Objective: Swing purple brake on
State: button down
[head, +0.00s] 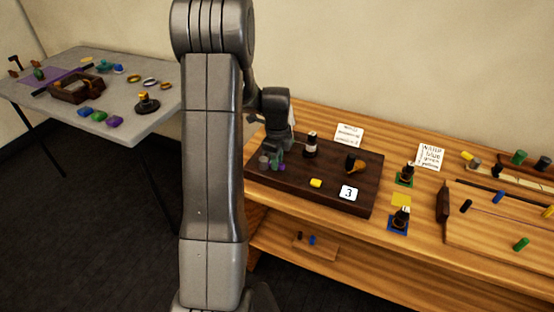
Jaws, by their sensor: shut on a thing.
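My gripper (272,158) points down at the left end of a dark wooden board (335,196) on the wooden bench. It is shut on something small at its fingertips. A small purple piece (282,167), which looks like the purple brake, shows right at the fingertips. A teal-green bit shows beside it. The gripper and its wrist hide most of these parts, so the brake's angle cannot be told.
The board also bears a black-and-white post (311,145), an orange-handled black knob (353,163), a yellow block (316,183) and a "3" card (348,193). Black knobs on green (406,175) and blue (399,220) bases stand to the right. A grey table (150,120) stands left.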

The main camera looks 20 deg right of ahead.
jog(key=c, duration=1.3)
grip_release()
notch_tip(320, 180, up, 14)
jog(key=shift+f, duration=0.1)
notch_tip(320, 180, down, 14)
jog(key=shift+r, duration=0.1)
